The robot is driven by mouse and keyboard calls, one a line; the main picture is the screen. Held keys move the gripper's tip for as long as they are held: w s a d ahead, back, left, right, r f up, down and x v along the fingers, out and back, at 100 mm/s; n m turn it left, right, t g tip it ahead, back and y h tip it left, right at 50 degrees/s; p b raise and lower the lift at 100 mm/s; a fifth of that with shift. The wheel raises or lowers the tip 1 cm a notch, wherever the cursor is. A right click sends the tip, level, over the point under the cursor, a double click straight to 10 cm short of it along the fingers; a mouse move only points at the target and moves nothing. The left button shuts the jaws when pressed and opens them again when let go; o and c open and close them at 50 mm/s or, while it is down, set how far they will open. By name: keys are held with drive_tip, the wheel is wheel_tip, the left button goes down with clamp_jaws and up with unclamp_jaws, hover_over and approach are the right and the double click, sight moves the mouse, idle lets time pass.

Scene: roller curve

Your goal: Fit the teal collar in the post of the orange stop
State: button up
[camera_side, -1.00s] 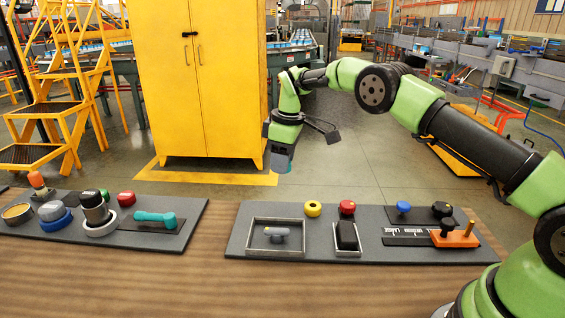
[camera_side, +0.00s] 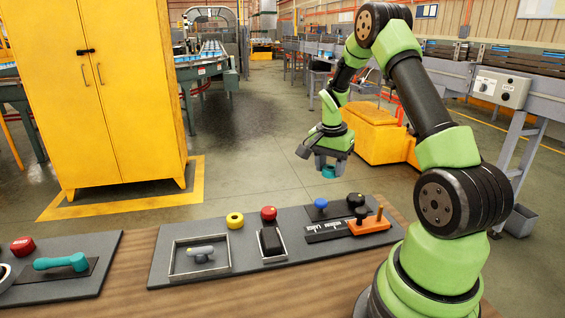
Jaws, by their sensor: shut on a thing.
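My gripper (camera_side: 329,167) is shut on the teal collar (camera_side: 328,172), which shows as a small teal ring below the fingers. It is held in the air, above and to the left of the orange stop in the picture. The orange stop (camera_side: 368,226) sits at the right end of the right-hand grey board, on a slotted scale. Its slim upright post (camera_side: 380,212) stands on its right part, with nothing on it. A black knob (camera_side: 361,213) stands on the stop left of the post.
The grey board (camera_side: 163,260) also bears a blue knob (camera_side: 321,203), a black knob (camera_side: 355,201), a red button (camera_side: 268,213), a yellow ring (camera_side: 235,220), a black rocker (camera_side: 271,240) and a framed grey handle (camera_side: 201,253). A second board with a teal handle (camera_side: 62,262) lies left.

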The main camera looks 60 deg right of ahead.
sight(380, 208)
drive_tip(key=s+m, duration=0.8)
drive_tip(key=s, duration=0.1)
drive_tip(key=s+m+g, duration=0.1)
drive_tip(key=s+m, duration=0.3)
drive_tip(key=shift+s+a+f+y, duration=0.2)
drive_tip(key=shift+a+f+y, duration=0.1)
drive_tip(key=shift+y, duration=0.1)
drive_tip(key=shift+f, duration=3.45)
drive_tip(key=shift+f, duration=0.35)
drive_tip(key=o, duration=1)
drive_tip(key=shift+c, duration=0.8)
